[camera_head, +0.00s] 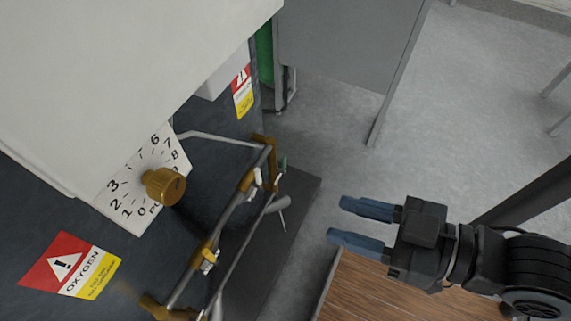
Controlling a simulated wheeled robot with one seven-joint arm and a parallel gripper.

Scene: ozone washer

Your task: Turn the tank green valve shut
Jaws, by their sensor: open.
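A green upright surface (264,52), perhaps a tank, shows at the top behind the dark panel, mostly hidden. My gripper (338,221) is open and empty, with blue fingers pointing left.
A brass knob (164,187) sits on a white numbered dial plate (115,193). Metal pipes (232,210) run below it. An oxygen warning label (70,265) is at lower left. A grey panel (345,45) stands behind, and a wooden surface (390,293) lies under my gripper.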

